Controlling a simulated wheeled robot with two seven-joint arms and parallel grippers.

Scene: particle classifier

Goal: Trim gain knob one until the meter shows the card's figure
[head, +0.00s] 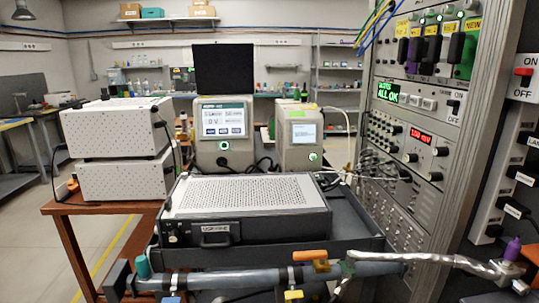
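The equipment rack (452,115) stands at the right. A red-lit meter (420,138) on one of its panels shows small digits that look like 104 with a unit, but I cannot read them surely. A larger knob (440,151) sits right of the meter, and several small knobs (378,127) sit to its left. I cannot tell which is gain knob one, as no label is legible. I cannot pick out a card with a figure. Neither of my grippers shows in the head view.
A green display (388,92) on the rack reads "ALL OK". Cables (385,165) hang before the lower rack panels. A grey pipe (240,280) with an orange handle (310,255) crosses the foreground. A perforated instrument case (245,195) stands behind it. Open floor lies left.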

